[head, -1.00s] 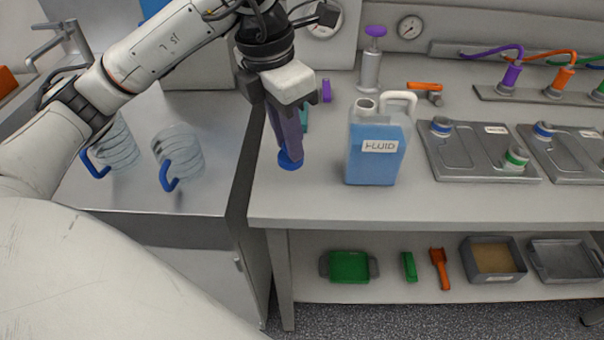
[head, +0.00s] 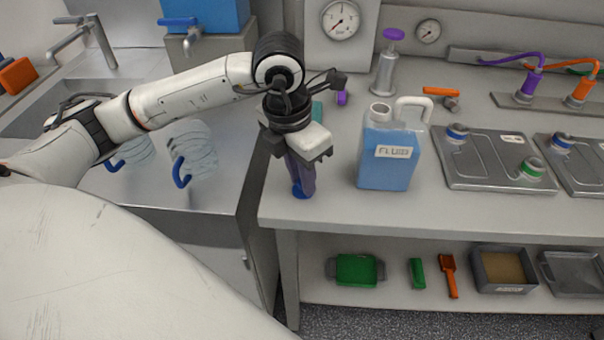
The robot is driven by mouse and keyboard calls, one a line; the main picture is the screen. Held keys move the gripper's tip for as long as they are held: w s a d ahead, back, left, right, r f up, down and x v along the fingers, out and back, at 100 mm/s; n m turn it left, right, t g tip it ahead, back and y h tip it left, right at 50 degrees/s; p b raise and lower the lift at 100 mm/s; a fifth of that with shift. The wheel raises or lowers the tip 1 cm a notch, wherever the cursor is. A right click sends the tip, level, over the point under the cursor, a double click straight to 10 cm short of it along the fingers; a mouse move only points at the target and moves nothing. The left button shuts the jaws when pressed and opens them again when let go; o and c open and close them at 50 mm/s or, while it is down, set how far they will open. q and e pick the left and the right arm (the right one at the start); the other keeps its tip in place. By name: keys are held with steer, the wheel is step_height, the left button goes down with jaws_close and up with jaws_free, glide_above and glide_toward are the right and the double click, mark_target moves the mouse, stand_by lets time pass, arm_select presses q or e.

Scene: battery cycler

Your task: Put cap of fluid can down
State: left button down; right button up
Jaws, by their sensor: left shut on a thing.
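The fluid can (head: 386,160) is a translucent container of blue fluid with a white handle and a "FLUID" label. It stands upright on the bench, and its neck (head: 381,112) is uncapped. The blue cap (head: 301,191) is at the fingertips of my left gripper (head: 301,186), to the left of the can near the bench's left end. The gripper points down and is shut on the cap. The cap is low at the bench top; I cannot tell whether it touches the surface. The fingers hide part of it. My right gripper is not in view.
The bench top (head: 350,213) is clear in front of the can. Metal plates with coloured caps (head: 490,158) lie to the right.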

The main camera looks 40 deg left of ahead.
mark_target(295, 194)
arm_select(q)
steer(key=shift+f+b, duration=0.2)
steer(key=shift+b, duration=0.1)
steer(key=c, duration=1.6)
jaws_free()
steer(key=shift+r, duration=0.1)
steer(key=shift+r+p, duration=0.3)
steer(key=shift+p, duration=0.15)
steer(key=r, duration=0.4)
steer(key=s+r, duration=0.1)
steer(key=r, duration=0.6)
steer(key=shift+s+a+r, duration=0.2)
steer(key=shift+s+r, duration=0.1)
steer(key=shift+s, duration=0.1)
steer(key=shift+s, duration=0.1)
